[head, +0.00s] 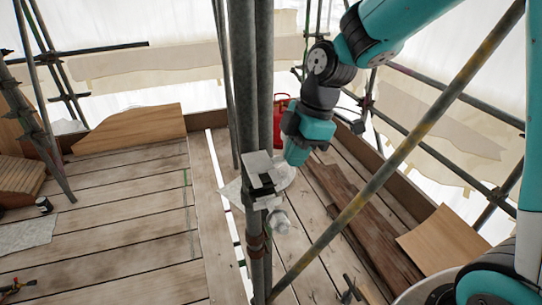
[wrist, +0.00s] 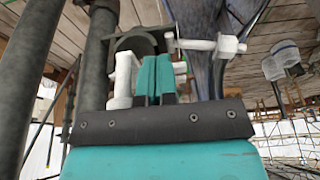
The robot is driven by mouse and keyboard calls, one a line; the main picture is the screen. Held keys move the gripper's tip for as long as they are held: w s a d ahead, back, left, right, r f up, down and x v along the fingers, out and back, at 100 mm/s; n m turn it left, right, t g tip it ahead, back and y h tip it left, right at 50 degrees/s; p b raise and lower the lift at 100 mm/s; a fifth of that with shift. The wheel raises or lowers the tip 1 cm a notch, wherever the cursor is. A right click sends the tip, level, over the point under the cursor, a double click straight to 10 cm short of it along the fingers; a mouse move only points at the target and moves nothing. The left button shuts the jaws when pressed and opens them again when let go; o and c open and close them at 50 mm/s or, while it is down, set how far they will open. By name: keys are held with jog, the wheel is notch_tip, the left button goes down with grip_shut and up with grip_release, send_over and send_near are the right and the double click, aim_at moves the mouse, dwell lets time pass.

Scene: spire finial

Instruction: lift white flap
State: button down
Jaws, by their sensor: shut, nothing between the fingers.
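A small white panel (head: 257,164), which looks like the white flap, is on a box with a dark front (head: 262,187) beside the upright scaffold poles in the head view. My gripper (wrist: 160,78) is shut, with its teal fingers together and empty in the wrist view. White blocks (wrist: 122,82) and a white rod with a thick end (wrist: 228,45) show close around the fingers. I cannot tell whether the fingers touch them. In the head view my teal wrist is just right of the panel; the fingertips cannot be made out.
Two upright poles (head: 245,80) stand left of my arm, and a diagonal pole (head: 400,150) crosses on the right. A red container (head: 281,115) is behind my wrist. Plywood pieces (head: 130,128) lean at the back left.

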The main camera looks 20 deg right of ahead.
jog(key=shift+f, duration=0.35)
